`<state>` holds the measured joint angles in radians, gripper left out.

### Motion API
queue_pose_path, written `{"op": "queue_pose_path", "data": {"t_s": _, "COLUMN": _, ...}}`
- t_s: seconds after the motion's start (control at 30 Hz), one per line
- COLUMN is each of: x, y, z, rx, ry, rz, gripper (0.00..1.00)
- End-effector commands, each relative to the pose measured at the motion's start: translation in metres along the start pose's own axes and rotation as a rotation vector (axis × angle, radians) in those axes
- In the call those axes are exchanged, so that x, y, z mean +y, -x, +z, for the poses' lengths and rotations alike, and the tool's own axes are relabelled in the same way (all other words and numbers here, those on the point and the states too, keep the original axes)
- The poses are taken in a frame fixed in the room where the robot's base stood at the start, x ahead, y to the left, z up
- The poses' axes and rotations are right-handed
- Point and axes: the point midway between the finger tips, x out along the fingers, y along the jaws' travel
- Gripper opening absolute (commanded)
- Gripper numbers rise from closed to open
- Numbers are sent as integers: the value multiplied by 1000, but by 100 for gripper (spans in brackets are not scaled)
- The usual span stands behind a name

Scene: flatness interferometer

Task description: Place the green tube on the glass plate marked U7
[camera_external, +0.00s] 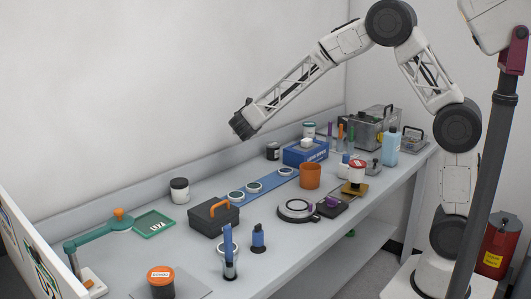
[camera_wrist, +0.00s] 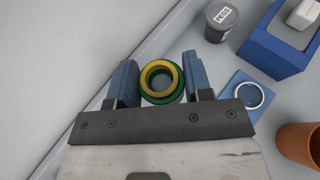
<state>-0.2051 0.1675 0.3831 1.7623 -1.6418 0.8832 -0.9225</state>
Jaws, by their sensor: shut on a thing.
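My gripper (camera_wrist: 160,78) is shut on a round green tube (camera_wrist: 150,97), seen end-on with a yellow ring around its open end. In the external view my gripper (camera_external: 240,126) is high above the back of the bench, and the tube cannot be made out there. A green-framed plate (camera_external: 142,232) with a white marking, probably U7, lies flat at the bench's left. It is below and left of my gripper, well apart from it, and out of the wrist view.
A black toolbox (camera_external: 205,222), a white-and-black jar (camera_external: 179,192) and a teal arm fixture (camera_external: 92,236) stand around the plate. A blue strip (camera_external: 268,186) carries several round pieces. An orange cup (camera_external: 310,177) and blue box (camera_external: 300,157) stand farther right.

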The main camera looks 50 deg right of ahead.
Motion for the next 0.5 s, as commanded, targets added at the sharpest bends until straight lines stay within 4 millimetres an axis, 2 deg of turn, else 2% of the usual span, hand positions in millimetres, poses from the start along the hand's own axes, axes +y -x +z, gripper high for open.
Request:
{"op": "queue_pose_path", "data": {"t_s": 0.1, "x": 36, "y": 21, "z": -9, "rx": 0, "ry": 19, "rz": 48, "gripper": 22}}
{"op": "queue_pose_path", "data": {"t_s": 0.5, "x": 143, "y": 100, "z": -43, "rx": -1, "ry": 83, "rz": 198, "gripper": 22}}
